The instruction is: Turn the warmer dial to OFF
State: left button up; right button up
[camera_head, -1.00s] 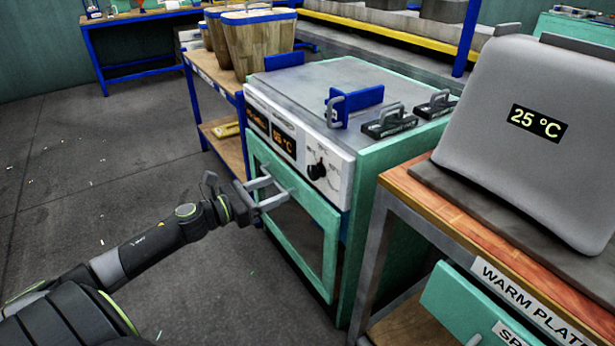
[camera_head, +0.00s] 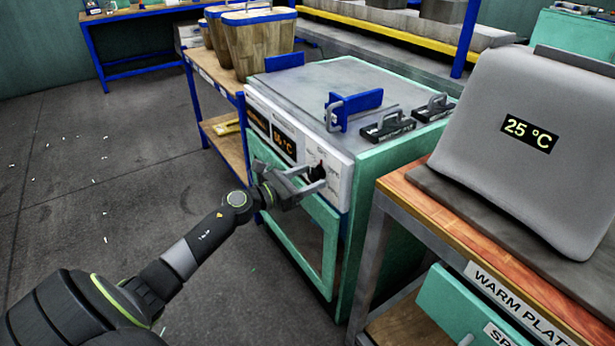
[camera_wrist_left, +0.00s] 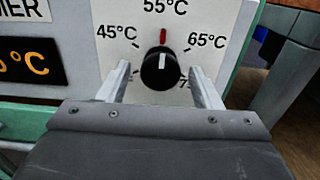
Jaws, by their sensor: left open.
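The warmer (camera_head: 330,72) is a green cabinet with a grey top and a white control panel. Its black dial (camera_head: 317,173) is on the right of that panel. In the left wrist view the dial (camera_wrist_left: 160,68) has a white line and sits below a red mark at 55°C, with 45°C and 65°C to either side. An OFF label does not show. My left gripper (camera_head: 309,179) is open in front of the dial, its fingers on either side of it in the wrist view (camera_wrist_left: 160,85). Whether they touch it is unclear. My right gripper is not in view.
An orange temperature display (camera_head: 284,141) is left of the dial. Blue and black handled parts (camera_head: 388,124) lie on the warmer's top. A grey unit reading 25 °C (camera_head: 530,135) stands on the right bench. Open floor (camera_head: 110,190) lies to the left.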

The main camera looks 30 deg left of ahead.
pick_arm(q)
jog(key=c, duration=1)
jog(key=shift+r, duration=0.1)
